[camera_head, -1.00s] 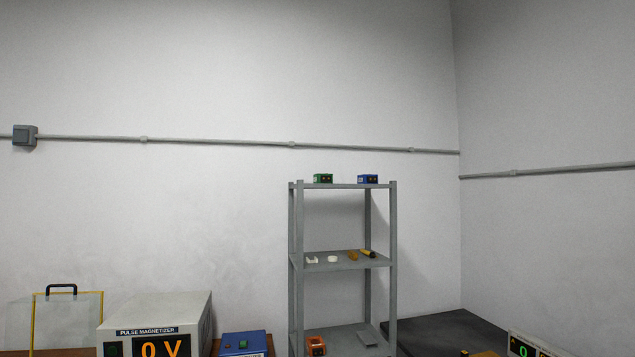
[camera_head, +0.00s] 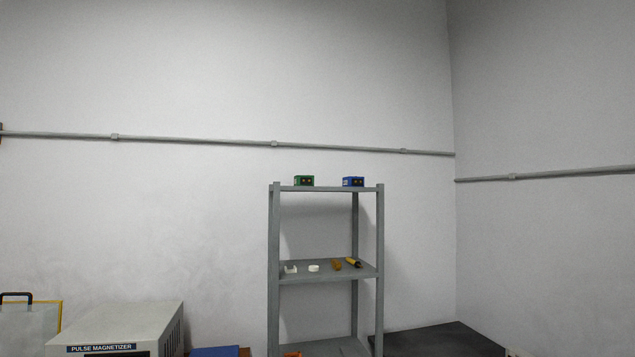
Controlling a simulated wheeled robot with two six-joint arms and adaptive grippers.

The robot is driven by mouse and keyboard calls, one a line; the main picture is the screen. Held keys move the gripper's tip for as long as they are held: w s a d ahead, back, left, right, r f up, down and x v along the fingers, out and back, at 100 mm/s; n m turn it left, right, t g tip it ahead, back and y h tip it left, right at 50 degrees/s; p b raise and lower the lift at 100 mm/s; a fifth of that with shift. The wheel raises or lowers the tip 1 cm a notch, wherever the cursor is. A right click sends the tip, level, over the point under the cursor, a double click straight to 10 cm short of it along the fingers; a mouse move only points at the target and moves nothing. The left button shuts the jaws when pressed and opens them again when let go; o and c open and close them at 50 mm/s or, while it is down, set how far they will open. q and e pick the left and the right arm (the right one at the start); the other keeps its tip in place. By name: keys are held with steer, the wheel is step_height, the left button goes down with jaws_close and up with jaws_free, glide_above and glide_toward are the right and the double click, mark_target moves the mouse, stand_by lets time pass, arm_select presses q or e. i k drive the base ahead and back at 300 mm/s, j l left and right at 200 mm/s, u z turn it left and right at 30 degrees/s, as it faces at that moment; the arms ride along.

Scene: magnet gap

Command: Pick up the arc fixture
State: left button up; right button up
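I cannot tell for sure which thing is the arc fixture. On the middle shelf of a grey rack (camera_head: 274,240) stand a small white notched piece (camera_head: 290,269), a white round piece (camera_head: 314,268), a small amber piece (camera_head: 337,265) and a yellow-and-black tool-like item (camera_head: 353,262). An orange piece (camera_head: 292,354) on the lower shelf is mostly cut off by the bottom edge. Neither of my grippers is in view.
A green box (camera_head: 304,181) and a blue box (camera_head: 353,181) sit on the rack's top. Left stand a pulse magnetizer (camera_head: 120,330), a clear yellow-edged panel (camera_head: 30,325) and a blue unit (camera_head: 215,352). A dark surface (camera_head: 435,342) lies right of the rack.

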mark_target(299, 181)
steer(key=i+l+u, duration=0.4)
steer(key=l, duration=0.25)
steer(key=i+l+u, duration=0.25)
steer(key=k+l, duration=0.05)
steer(key=l, duration=0.05)
